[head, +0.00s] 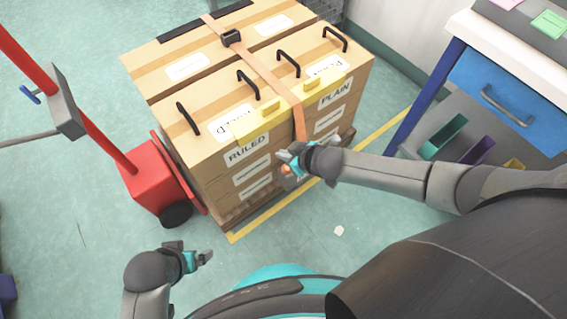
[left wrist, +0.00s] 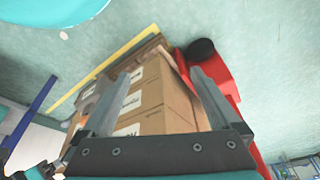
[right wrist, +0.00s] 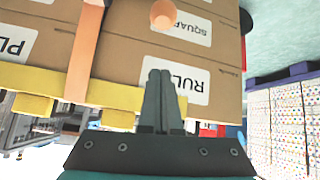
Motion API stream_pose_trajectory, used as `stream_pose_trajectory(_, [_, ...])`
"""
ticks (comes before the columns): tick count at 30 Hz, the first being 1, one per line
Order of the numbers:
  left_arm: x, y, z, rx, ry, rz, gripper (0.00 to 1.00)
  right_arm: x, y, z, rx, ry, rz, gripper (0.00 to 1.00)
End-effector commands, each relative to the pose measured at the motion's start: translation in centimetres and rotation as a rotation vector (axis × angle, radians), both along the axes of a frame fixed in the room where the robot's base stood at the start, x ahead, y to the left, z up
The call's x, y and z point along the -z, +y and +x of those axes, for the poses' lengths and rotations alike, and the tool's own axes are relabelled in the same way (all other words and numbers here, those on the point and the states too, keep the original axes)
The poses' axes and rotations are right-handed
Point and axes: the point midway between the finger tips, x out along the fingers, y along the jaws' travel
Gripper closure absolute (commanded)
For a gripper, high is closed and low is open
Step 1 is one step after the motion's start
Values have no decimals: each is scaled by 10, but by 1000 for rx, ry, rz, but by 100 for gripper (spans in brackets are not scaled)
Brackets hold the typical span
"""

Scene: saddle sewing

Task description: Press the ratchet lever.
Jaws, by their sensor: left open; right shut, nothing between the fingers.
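An orange strap (head: 272,75) runs over the stacked cartons and down their front, with a dark buckle (head: 231,37) on top. A rounded orange knob (right wrist: 163,14) shows at the top of the right wrist view, possibly the ratchet lever's end; a small orange bit (head: 287,169) shows by my right gripper in the head view. The rest of the ratchet is hidden. My right gripper (head: 283,157) is shut and empty in front of the cartons, near the strap; its fingertips (right wrist: 160,75) point toward the knob, apart from it in the picture. My left gripper (head: 207,256) is open and empty, low and away from the cartons.
Yellow edge guards (head: 258,122) sit on the cartons' front top edge, and black handles (head: 188,118) stand up on top. A red hand truck (head: 155,180) is at left. A drawer cabinet (head: 510,95) is at right. The floor in front is mostly clear.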

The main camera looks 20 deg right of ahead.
Motion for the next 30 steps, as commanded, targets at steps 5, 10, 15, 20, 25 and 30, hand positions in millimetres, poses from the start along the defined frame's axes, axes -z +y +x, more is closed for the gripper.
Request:
stream_pose_trajectory(5, [-18, -1, 6, -1, -31, -4, 3, 13, 5, 11, 0, -2, 1, 100])
stream_pose_trajectory(10, [-37, -1, 10, -3, -59, -8, 3, 22, 9, 19, -1, -2, 0, 100])
stream_pose_trajectory(15, [-56, -1, 11, -3, -84, -12, 3, 32, 13, 28, 0, -1, 0, 100])
stream_pose_trajectory(20, [-74, -1, 10, -3, -111, -15, 3, 40, 17, 35, -1, -2, 0, 100])
stream_pose_trajectory(25, [-86, -6, 13, 7, -169, -32, 3, 55, 10, 25, 0, 5, -2, 100])
stream_pose_trajectory(30, [-85, -17, 25, 24, -249, -65, 3, 57, 3, 15, -1, 0, -1, 100])
